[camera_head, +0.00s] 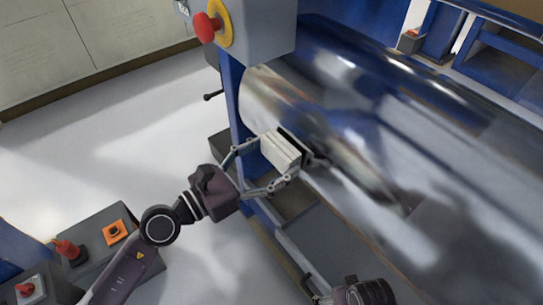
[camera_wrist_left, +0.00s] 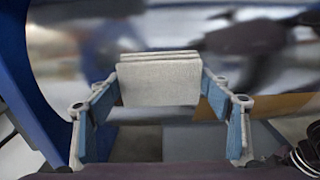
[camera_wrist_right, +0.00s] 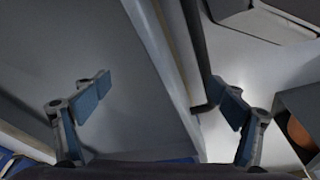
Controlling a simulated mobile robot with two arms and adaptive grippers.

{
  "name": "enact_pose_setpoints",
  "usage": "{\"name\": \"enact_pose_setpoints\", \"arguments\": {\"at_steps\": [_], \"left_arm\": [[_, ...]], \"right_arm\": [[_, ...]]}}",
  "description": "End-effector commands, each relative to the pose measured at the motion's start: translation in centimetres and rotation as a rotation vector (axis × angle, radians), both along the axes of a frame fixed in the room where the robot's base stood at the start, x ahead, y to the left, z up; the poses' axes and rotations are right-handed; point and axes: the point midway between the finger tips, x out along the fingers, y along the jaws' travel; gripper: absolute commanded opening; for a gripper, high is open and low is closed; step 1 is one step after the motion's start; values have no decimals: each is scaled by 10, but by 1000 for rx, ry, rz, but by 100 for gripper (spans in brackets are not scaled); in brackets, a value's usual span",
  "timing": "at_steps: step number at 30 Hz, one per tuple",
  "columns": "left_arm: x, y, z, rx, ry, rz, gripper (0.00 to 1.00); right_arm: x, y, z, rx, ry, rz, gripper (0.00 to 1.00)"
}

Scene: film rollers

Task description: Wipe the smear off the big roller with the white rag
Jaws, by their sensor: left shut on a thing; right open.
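The big roller (camera_head: 400,130) is a shiny metal cylinder running from the upper middle to the lower right in the head view. My left gripper (camera_head: 282,160) is shut on the folded white rag (camera_head: 279,152) at the roller's near left end. The rag also shows between the fingers in the left wrist view (camera_wrist_left: 158,80), in front of the blurred roller surface. I cannot tell whether the rag touches the roller. The smear cannot be told apart from dark reflections. My right gripper (camera_wrist_right: 165,90) is open and empty in the right wrist view.
A grey control box (camera_head: 265,30) with a red stop button (camera_head: 206,27) stands above the roller's left end. A blue frame post (camera_head: 232,95) is close to my left gripper. A dark box with an orange switch (camera_head: 114,231) is at lower left. The pale floor (camera_head: 120,120) is clear.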

Motion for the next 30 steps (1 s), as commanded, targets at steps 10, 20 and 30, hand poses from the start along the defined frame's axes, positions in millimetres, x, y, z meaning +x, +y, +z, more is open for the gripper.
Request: {"name": "enact_pose_setpoints", "arguments": {"at_steps": [10,20,30], "left_arm": [[3,-4,1,-1,-1,0,52],[3,-6,1,0,0,0,52],[-9,-15,1,-1,1,-1,52]], "right_arm": [[-3,0,-7,0,4,0,89],[-4,0,-11,0,8,1,89],[-12,-5,-42,-8,25,2,89]]}}
